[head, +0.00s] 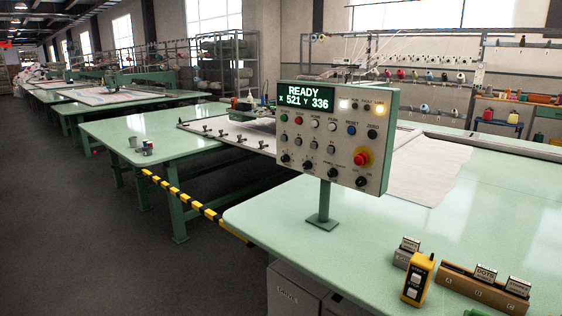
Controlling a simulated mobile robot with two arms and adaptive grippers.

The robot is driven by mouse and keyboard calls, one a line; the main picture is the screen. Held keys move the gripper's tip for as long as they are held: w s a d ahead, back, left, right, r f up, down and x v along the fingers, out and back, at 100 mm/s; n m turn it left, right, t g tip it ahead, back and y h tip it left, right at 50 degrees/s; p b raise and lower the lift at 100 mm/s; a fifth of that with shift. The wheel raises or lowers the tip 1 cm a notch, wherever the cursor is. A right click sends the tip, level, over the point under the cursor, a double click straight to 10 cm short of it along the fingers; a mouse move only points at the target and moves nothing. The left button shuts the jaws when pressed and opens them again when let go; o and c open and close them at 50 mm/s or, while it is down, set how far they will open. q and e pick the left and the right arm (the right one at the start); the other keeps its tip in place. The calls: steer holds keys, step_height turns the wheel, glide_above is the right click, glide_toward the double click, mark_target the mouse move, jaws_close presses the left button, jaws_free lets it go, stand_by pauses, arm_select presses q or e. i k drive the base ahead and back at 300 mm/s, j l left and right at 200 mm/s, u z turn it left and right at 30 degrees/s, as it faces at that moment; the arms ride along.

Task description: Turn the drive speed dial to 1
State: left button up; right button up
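The control panel (297,138) stands on a green post at the front of the pale green table. Its screen (306,96) reads READY, X 521 Y 336. Several black dials (307,165) sit in the bottom row of the panel. Their labels and pointer settings are too small to read, so I cannot tell which one is the drive speed dial or where it points. Neither of my grippers is in view, and nothing touches the panel.
A red stop button (361,158) on a yellow base sits near the lower dials. A yellow pendant (418,279) and a wooden card holder (483,287) stand on the table (330,270) at right. A yellow-black barrier bar (185,200) runs left. Dark floor lies open at left.

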mark_target(286, 158)
steer(key=z, duration=0.35)
steer(key=i+j+z, duration=0.25)
steer(key=j+z, duration=0.25)
steer(key=j, duration=0.2)
steer(key=i+j+z, duration=0.1)
steer(key=j+z, duration=0.15)
steer(key=j, duration=0.15)
